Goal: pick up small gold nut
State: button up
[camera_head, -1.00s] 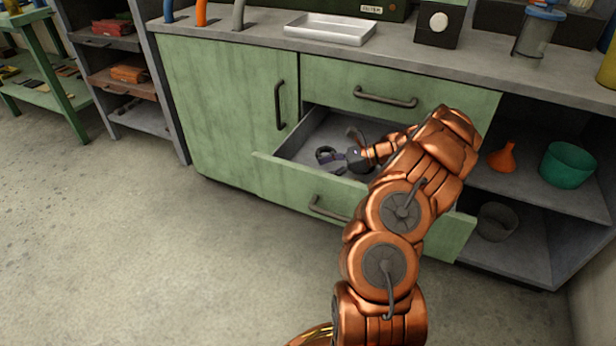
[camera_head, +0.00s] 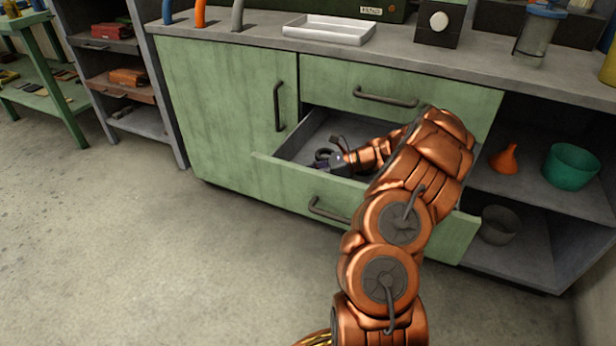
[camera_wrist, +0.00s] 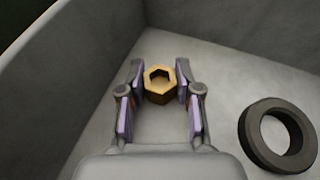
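The small gold nut (camera_wrist: 159,93) lies in the drawer near its back corner, its hexagonal hole facing the wrist camera. In the wrist view my gripper (camera_wrist: 160,88) is open, with one finger on each side of the nut. In the head view my gripper (camera_head: 333,160) reaches down into the open lower drawer (camera_head: 300,172). The nut cannot be made out there.
A dark ring (camera_wrist: 277,135) lies in the drawer to the right of my gripper. The drawer walls (camera_wrist: 225,62) rise close behind and to the left of the nut. The upper drawer (camera_head: 385,95) above is shut. A white tray (camera_head: 328,38) sits on the worktop.

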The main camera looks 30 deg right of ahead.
grip_shut()
